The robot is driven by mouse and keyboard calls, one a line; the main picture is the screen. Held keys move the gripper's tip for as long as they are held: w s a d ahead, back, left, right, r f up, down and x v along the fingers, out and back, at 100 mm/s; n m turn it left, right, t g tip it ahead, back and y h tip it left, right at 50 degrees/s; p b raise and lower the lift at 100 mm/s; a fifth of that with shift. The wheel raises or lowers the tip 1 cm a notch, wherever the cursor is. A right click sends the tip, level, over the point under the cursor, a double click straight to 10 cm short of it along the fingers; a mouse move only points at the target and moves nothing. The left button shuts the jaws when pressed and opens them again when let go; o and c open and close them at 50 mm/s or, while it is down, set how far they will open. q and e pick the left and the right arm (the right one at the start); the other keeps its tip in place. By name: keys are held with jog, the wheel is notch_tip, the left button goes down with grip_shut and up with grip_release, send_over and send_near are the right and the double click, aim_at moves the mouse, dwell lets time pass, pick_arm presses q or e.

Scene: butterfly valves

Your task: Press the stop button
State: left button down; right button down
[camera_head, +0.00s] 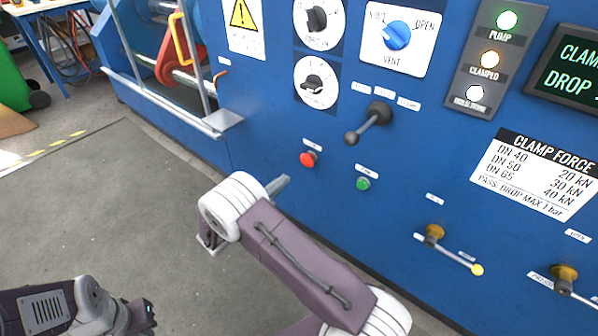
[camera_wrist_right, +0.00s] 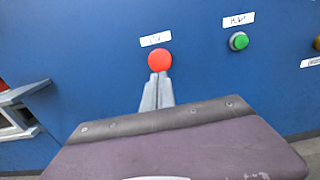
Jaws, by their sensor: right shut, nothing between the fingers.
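The red button (camera_head: 307,159), the likely stop button, sticks out of the blue panel under a small label too small to read. It also shows in the wrist view (camera_wrist_right: 159,60). My right gripper (camera_head: 286,181) is shut and empty, pointing at the panel just below and left of the red button in the head view. In the wrist view its fingertips (camera_wrist_right: 159,77) line up with the button's lower edge. The head view shows a gap; I cannot tell its depth. My left gripper (camera_head: 146,314) is low at the left, far from the panel, its jaws unclear.
A green button (camera_head: 363,184) sits right of the red one. A black lever (camera_head: 370,121) sticks out above them. Brass valve handles (camera_head: 455,252) stick out lower right. A metal ledge (camera_head: 221,121) juts out left of the buttons. The grey floor (camera_head: 90,210) at left is clear.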

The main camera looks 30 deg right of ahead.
aim_at(305, 162)
jog(key=b+x, duration=0.3)
jog(key=x, duration=0.4)
jog(key=shift+w+d+f+b, duration=0.1)
jog(key=shift+d+f+b, duration=0.1)
jog(key=shift+d+b, duration=0.15)
jog(key=shift+w+d+r, duration=0.1)
jog(key=shift+w+d, duration=0.05)
jog(key=shift+d, duration=0.1)
jog(key=shift+d+r, duration=0.1)
jog(key=shift+d, duration=0.05)
